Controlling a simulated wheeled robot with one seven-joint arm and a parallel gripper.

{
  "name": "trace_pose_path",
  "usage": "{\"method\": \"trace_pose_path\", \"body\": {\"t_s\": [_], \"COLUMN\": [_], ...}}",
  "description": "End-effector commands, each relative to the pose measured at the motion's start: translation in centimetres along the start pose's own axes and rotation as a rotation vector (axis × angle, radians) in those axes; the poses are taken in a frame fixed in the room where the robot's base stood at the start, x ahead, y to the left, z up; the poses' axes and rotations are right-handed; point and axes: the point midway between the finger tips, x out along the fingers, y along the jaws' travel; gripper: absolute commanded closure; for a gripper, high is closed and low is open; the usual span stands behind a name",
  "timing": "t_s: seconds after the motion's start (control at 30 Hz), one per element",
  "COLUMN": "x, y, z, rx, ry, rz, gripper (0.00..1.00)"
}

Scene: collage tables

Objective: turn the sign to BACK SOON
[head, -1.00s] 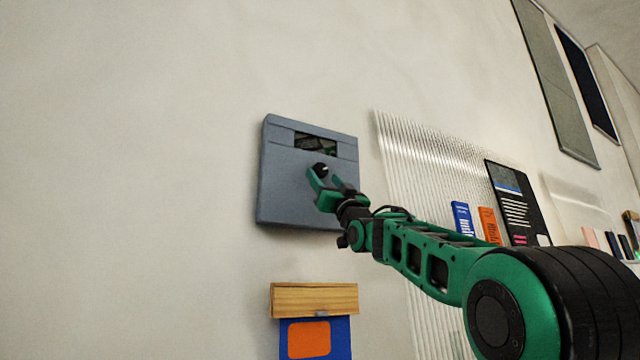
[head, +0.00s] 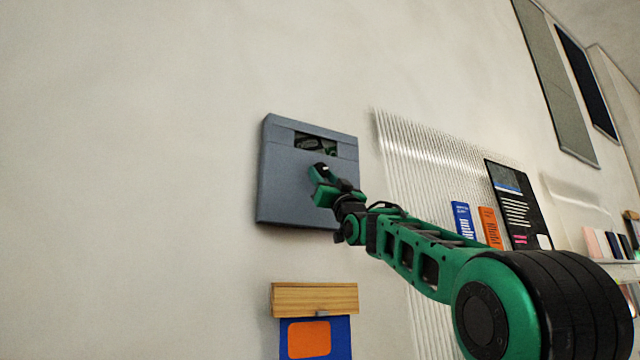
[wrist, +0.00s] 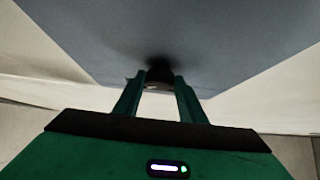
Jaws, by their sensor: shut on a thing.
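The sign is a blue-grey square box (head: 285,185) on the wall, with a small dark window (head: 317,145) near its top. The window shows part of a dark and green pattern; I cannot read any word in it. A black knob (head: 321,169) sits below the window. My gripper (head: 323,180) is at the knob, in front of the box. In the wrist view my gripper (wrist: 157,82) has its two green fingers shut on the dark knob (wrist: 159,73), which the fingers partly hide.
A wooden block (head: 314,299) with a blue and orange panel (head: 309,339) hangs below the box. A ribbed white panel (head: 425,165) with a black poster (head: 515,205) and blue and orange books is to the right. The wall on the left is bare.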

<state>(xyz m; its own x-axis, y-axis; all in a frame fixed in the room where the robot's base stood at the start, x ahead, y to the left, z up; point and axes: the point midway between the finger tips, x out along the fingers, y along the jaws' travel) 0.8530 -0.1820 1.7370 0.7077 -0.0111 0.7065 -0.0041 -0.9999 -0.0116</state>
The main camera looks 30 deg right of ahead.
Motion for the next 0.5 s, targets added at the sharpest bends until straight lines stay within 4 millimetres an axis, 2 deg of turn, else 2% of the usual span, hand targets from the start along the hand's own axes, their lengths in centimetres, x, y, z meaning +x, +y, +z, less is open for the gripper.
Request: {"method": "trace_pose_path", "body": {"t_s": [0.27, 0.5], "x": [0.0, 0.11], "y": [-0.52, -1.09], "z": [0.06, -0.03], "rx": [0.083, 0.228], "ry": [-0.001, -0.001], "rz": [0.078, 0.218], "gripper": [0.85, 0.85]}}
